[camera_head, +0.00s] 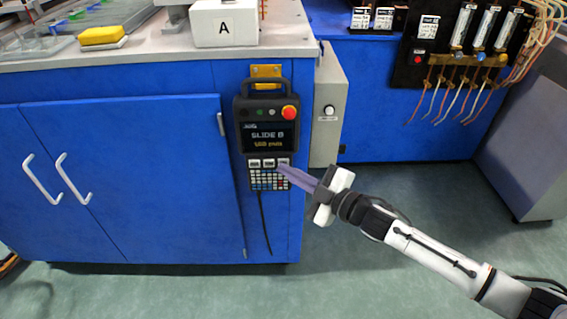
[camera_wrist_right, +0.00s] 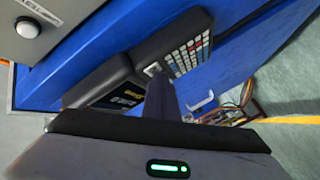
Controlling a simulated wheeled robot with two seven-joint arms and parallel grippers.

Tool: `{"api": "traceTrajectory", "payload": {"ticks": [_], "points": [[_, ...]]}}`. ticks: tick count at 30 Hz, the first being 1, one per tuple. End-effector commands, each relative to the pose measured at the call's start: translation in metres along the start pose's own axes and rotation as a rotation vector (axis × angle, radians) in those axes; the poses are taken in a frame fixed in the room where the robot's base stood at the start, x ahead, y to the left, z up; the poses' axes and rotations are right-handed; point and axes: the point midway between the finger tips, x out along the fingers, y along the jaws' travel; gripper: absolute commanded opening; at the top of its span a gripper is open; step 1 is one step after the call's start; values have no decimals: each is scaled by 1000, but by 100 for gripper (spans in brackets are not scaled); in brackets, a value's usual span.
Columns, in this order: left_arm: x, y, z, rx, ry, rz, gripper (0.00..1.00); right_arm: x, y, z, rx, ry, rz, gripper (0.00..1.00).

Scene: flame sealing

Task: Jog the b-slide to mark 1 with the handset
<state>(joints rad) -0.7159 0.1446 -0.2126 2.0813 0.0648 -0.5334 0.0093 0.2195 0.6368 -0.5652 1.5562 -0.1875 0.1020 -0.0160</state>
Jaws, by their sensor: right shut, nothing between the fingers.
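The handset (camera_head: 267,140) hangs on the blue cabinet's front from a brass bracket. Its screen (camera_head: 269,138) reads "SLIDE B" with a smaller yellow line below that I cannot read surely. A red stop button (camera_head: 289,112) is at its upper right, and a keypad (camera_head: 268,180) is at its bottom. My right gripper (camera_head: 284,168) is shut and empty, its tips at the row of white keys under the screen; I cannot tell whether they touch. In the right wrist view the gripper (camera_wrist_right: 158,85) points at the handset (camera_wrist_right: 190,50). The b-slide and its marks are not identifiable. My left gripper is not in view.
A grey box with a white button (camera_head: 329,111) is fixed right of the handset. Blue cabinet doors (camera_head: 130,180) are at left. Tubing hangs at upper right.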

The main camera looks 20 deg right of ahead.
Motion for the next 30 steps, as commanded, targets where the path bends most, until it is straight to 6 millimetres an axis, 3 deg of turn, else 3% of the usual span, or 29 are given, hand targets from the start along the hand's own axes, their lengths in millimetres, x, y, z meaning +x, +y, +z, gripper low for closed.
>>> {"api": "traceTrajectory", "payload": {"ticks": [30], "points": [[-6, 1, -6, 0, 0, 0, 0, -11, -8, -8, 1, 0, 0, 0]]}}
